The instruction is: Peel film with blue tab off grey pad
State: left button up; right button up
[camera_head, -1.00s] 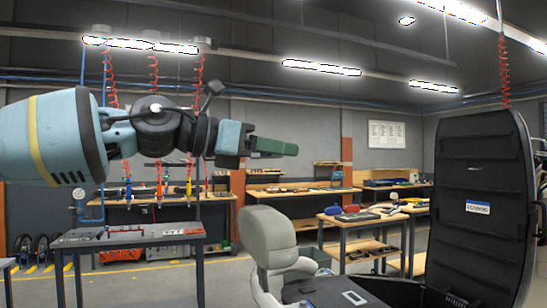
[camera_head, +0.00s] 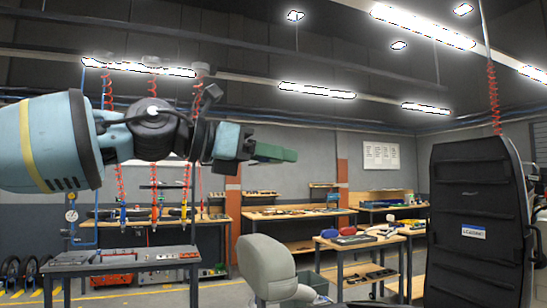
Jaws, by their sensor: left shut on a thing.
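My left gripper (camera_head: 248,150) reaches in from the left, high in the picture. It is shut on a green piece (camera_head: 275,153), which sticks out to the right of the jaws and touches nothing else. My right gripper is not in view.
A light grey seat (camera_head: 266,267) stands below and right of the gripper. A large black panel with a white label (camera_head: 473,231) stands at the right. Workbenches with tools (camera_head: 120,265) line the left and back. Red coiled hoses hang from above.

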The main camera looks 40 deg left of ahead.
pick_arm(q)
jog(key=shift+s+d+r+p, duration=0.15)
jog(key=shift+s+d+r, duration=0.2)
jog(key=shift+r, duration=0.55)
jog(key=shift+s+d+r+p, duration=0.2)
jog(key=shift+s+r, duration=0.25)
jog(key=shift+r, duration=0.4)
jog(key=shift+s+d+r+p, duration=0.1)
jog(key=shift+s+d+r, duration=0.25)
jog(key=shift+r, duration=0.55)
jog(key=shift+w+a+f+b, duration=0.2)
jog(key=shift+w+a+f, duration=0.2)
jog(key=shift+f, duration=0.65)
jog(key=shift+w+a+f+b, duration=0.25)
jog(key=shift+w+f, duration=0.25)
jog(key=shift+f, duration=0.55)
jog(key=shift+w+a+f+b, duration=0.15)
jog(key=shift+w+a+f, duration=0.3)
jog(key=shift+f, duration=0.75)
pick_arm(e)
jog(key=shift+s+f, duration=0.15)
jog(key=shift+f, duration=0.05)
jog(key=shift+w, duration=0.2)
